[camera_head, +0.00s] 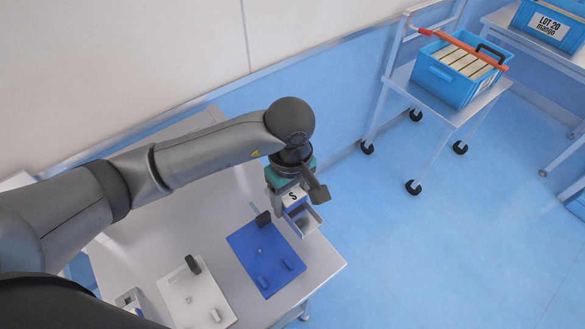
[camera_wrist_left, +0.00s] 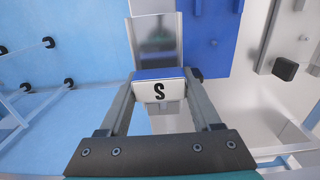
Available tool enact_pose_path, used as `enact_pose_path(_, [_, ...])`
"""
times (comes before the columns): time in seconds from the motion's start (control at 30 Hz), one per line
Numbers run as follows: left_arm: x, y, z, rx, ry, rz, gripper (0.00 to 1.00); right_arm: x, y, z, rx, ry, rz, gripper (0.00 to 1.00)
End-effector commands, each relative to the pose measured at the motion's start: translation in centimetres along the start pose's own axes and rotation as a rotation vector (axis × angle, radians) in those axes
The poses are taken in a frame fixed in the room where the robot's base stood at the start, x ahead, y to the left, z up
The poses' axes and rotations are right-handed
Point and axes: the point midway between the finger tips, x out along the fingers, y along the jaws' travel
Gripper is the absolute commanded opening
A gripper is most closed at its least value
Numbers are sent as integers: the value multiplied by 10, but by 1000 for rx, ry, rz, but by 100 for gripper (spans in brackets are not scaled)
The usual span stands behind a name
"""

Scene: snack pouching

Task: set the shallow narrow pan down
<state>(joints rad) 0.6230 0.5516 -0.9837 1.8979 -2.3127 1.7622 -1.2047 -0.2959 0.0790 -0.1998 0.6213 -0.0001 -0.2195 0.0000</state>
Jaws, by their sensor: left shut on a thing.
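The shallow narrow pan (camera_head: 303,219) is a small metal tray with a white block marked "S" and a blue strip at its near end. My left gripper (camera_head: 289,193) is shut on that marked end, with a finger on each side. The wrist view shows the block (camera_wrist_left: 159,91) between the fingers and the metal pan (camera_wrist_left: 157,42) reaching away from them. The pan appears beside the blue board (camera_head: 265,256), at the table's right edge in the head view. I cannot tell whether it touches anything below. My right gripper is not in view.
The grey table (camera_head: 150,240) also holds a white board (camera_head: 195,300) with small pegs and a dark knob. Blue floor lies to the right. A wheeled cart carries a blue crate (camera_head: 443,78) with an orange bar across it. Another blue crate (camera_head: 552,22) stands behind.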

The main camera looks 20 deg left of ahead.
Motion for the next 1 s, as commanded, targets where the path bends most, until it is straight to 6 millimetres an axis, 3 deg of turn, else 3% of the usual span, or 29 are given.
enact_pose_path(0.33, [14, -6, 5, 1, 2, 0, 0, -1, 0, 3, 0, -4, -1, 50])
enact_pose_path(0.8, [62, -6, 5, 1, 2, -1, 0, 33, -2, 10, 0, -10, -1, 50])
enact_pose_path(1.0, [74, -6, 5, 1, 3, 0, 0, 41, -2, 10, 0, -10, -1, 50])
